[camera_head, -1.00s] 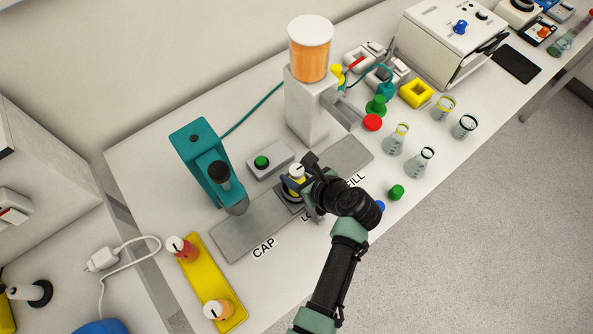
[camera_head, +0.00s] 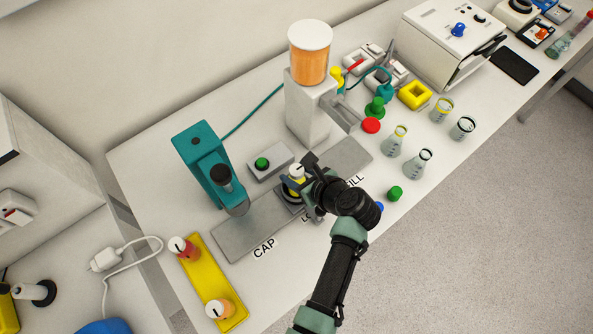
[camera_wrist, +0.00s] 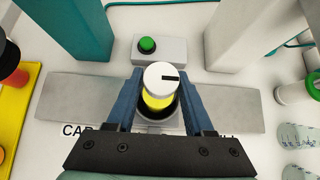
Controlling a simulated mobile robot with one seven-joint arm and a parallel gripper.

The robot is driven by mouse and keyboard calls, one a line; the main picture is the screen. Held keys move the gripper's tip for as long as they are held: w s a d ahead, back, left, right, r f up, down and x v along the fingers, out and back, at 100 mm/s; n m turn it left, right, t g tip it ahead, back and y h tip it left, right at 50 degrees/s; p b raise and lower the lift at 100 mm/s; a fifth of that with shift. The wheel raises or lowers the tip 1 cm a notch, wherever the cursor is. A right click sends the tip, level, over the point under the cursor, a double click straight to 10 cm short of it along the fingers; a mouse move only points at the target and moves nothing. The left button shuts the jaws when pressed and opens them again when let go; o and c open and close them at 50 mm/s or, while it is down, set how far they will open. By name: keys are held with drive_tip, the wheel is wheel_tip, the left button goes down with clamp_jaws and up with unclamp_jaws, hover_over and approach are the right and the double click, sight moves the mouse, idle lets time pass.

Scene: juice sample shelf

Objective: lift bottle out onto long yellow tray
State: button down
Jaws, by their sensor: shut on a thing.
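A bottle with a white cap and yellow body (camera_wrist: 158,98) stands in a dark round holder on the grey track, between the CAP and FILL labels. It also shows in the head view (camera_head: 296,178). My gripper (camera_wrist: 160,85) is around it, with one blue finger on each side, shut on it. The bottle's lower part is hidden in the holder. The long yellow tray (camera_head: 214,283) lies at the left and holds two capped bottles, a red one (camera_head: 184,249) at its far end and an orange one (camera_head: 220,308) at its near end. Its middle is bare.
A teal capping machine (camera_head: 205,165) stands left of my gripper. A white filler (camera_head: 308,105) with an orange tank stands behind right. A green-button box (camera_wrist: 146,50) sits just behind the bottle. Several flasks (camera_head: 418,163) stand at the right.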

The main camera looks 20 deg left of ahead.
drive_tip(key=shift+r, duration=0.15)
drive_tip(key=shift+r+p, duration=1)
drive_tip(key=shift+p, duration=0.3)
